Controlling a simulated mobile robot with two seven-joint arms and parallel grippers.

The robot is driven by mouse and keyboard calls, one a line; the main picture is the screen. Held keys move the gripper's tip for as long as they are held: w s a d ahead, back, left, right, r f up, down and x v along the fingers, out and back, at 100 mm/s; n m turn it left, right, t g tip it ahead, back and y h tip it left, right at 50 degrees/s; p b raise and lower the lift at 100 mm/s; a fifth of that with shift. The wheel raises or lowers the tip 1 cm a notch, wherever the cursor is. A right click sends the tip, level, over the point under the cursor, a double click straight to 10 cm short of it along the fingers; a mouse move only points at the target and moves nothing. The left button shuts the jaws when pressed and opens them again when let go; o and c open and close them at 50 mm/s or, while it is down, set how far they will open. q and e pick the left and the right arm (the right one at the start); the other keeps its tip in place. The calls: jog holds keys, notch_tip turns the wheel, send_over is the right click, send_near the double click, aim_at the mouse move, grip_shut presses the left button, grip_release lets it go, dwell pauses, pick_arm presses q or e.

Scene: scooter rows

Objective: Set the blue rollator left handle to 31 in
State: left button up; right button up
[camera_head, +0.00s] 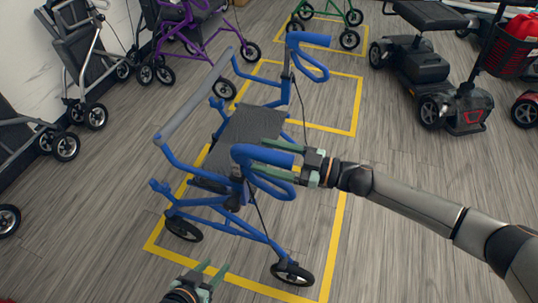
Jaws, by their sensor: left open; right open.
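The blue rollator (245,230) stands upright in the middle of the head view, with a dark grey seat and a grey backrest bar. Its nearer blue handle (245,150) has a looped brake lever below it; its farther handle (308,39) is at the upper right of the frame. My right gripper (272,158) reaches in from the right at the nearer handle, fingers open, one above and one below the handle's level. I cannot tell whether they touch it. My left gripper (211,270) is open and empty at the bottom edge, in front of the near wheels. No height marks are readable.
Yellow floor outlines (335,240) surround the rollator. A purple rollator (195,25) and a green one (345,20) stand behind. Folded grey walkers (85,55) line the left wall. A dark mobility scooter (425,70) stands at upper right.

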grip_shut()
dwell(0.6)
dwell(0.8)
